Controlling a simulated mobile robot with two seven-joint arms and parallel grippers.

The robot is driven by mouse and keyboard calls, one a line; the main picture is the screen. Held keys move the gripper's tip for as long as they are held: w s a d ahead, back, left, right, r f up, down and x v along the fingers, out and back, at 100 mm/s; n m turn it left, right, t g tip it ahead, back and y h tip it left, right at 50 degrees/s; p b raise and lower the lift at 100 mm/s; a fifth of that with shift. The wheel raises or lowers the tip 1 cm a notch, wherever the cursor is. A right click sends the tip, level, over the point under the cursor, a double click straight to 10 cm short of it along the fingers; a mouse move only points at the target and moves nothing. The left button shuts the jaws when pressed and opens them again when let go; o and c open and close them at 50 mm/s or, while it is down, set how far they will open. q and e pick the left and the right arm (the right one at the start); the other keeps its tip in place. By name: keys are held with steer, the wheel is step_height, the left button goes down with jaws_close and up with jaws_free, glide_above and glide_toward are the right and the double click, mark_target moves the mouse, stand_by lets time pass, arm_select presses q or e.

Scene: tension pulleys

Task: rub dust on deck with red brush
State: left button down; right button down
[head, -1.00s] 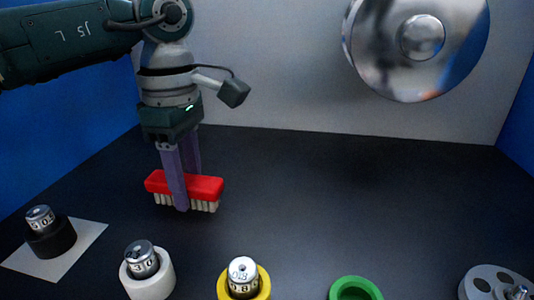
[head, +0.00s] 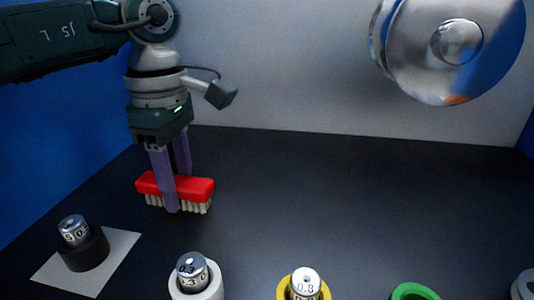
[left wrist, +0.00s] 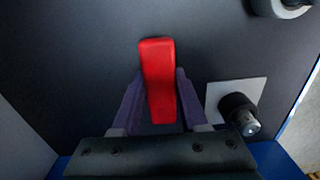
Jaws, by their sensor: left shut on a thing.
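The red brush (head: 196,188) has a red back and pale bristles that point down. My left gripper (head: 172,208) is shut on the red brush, one purple finger on each side of its back. The brush is low over the dark deck (head: 350,200) at the left; I cannot tell whether the bristles touch it. In the left wrist view the red brush (left wrist: 158,80) lies lengthwise between the fingers of the left gripper (left wrist: 152,100). No dust can be made out on the deck. My right gripper is not in view.
A weight in a black holder (head: 88,252) stands on a white square (head: 112,262). White (head: 205,290), yellow (head: 284,292) and green (head: 415,292) rings line the front. A large metal disc (head: 420,75) is at the upper right. The middle of the deck is clear.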

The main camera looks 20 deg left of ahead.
arm_select(q)
step_height(320, 180, up, 4)
steer(key=shift+f+p, duration=0.1)
steer(key=shift+p, duration=0.9)
step_height(320, 180, up, 4)
steer(key=p, duration=0.3)
steer(key=shift+r, duration=0.25)
steer(key=shift+d, duration=0.1)
